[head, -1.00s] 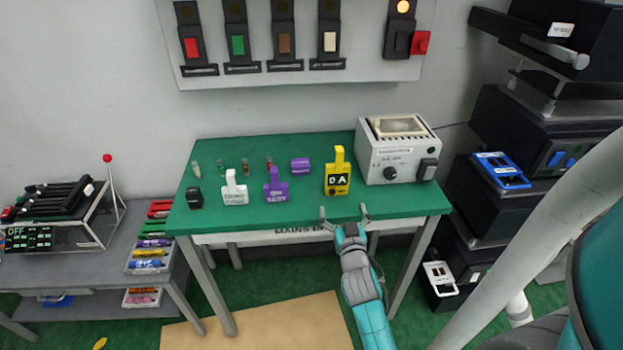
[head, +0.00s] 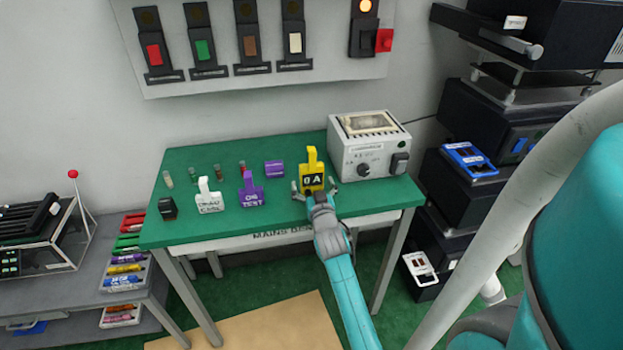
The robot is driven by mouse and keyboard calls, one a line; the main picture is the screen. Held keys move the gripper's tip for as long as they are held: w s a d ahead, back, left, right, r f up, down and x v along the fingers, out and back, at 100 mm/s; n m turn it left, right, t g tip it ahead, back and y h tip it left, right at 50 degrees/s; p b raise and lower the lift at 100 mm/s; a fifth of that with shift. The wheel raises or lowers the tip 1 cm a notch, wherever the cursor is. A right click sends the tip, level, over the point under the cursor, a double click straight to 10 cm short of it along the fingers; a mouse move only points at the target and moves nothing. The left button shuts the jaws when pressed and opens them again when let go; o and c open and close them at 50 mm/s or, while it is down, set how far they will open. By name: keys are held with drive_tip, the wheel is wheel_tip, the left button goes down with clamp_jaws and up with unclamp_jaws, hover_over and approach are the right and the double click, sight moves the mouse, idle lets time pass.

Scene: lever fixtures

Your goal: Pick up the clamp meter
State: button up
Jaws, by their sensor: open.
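The clamp meter (head: 312,165) is the yellow block with a narrow upright top and a black "0 A" display. My gripper (head: 314,187) is open at the meter's front. One fingertip shows at the meter's left and one at its right. I cannot tell whether the fingers touch it. My gripper's body hides the meter's lowest front part.
The instrument box (head: 366,145) stands close on the right. Left of the meter are a purple tagged block (head: 251,192), a white tagged block (head: 208,200) and a black block (head: 167,208). A purple cylinder (head: 274,169) and several small vials stand behind. Bare green tabletop (head: 385,195) lies at right front.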

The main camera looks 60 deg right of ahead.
drive_tip(key=shift+w+d, duration=0.15)
drive_tip(key=shift+d, duration=0.05)
drive_tip(key=c, duration=1.3)
drive_tip(key=shift+c, duration=0.3)
drive_tip(key=shift+r, duration=0.15)
